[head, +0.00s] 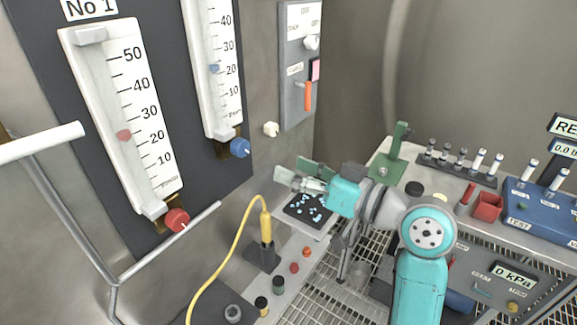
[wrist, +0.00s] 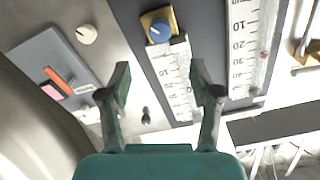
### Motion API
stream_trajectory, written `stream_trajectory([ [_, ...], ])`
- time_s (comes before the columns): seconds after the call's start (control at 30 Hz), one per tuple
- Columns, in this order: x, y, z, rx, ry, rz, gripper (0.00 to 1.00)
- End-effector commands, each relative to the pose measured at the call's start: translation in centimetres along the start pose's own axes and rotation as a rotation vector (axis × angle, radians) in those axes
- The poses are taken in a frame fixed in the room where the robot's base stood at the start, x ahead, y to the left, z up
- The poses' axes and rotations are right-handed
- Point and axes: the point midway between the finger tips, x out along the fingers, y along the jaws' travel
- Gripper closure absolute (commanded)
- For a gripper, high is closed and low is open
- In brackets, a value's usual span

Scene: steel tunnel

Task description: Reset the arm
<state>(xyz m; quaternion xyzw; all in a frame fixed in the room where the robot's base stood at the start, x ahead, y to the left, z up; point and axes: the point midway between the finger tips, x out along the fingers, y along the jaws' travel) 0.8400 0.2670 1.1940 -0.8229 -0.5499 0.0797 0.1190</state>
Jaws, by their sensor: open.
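My gripper (head: 301,178) is at the end of my teal arm, in the middle of the head view, above a dark tray (head: 297,215) with small light-blue pieces. In the wrist view my gripper (wrist: 158,85) has its two green fingers spread apart with nothing between them. Beyond the fingers are a flowmeter with a blue knob (wrist: 160,31) and part of the wall panel. The gripper appears to touch nothing. My arm hides part of the bench behind it.
Two flowmeters stand on the left wall, one with a red knob (head: 177,219). A control box with an orange lever (head: 308,96) hangs beside them. A yellow cable with a probe (head: 265,225) stands close to the tray. A vial rack (head: 456,168) and blue tester (head: 540,208) are at right.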

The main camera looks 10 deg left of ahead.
Motion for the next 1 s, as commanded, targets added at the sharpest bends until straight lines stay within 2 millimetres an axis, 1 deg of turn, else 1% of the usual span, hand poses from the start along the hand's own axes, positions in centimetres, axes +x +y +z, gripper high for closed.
stream_trajectory([
  [0.27, 0.0, 0.1, 0.2, 0.003, 0.001, 0.004, 0.36],
  [0.37, -0.3, 0.7, 1.4, 0.023, 0.007, 0.028, 0.36],
  [0.47, -1.1, 2.0, 3.8, 0.061, 0.024, 0.085, 0.36],
  [0.67, -4.0, 4.9, 10.4, 0.149, 0.067, 0.253, 0.36],
  [0.7, -4.8, 5.3, 11.8, 0.164, 0.074, 0.287, 0.36],
  [0.83, -7.3, 6.4, 16.1, 0.200, 0.095, 0.399, 0.36],
  [1.0, -11.3, 6.9, 21.5, 0.232, 0.113, 0.543, 0.36],
])
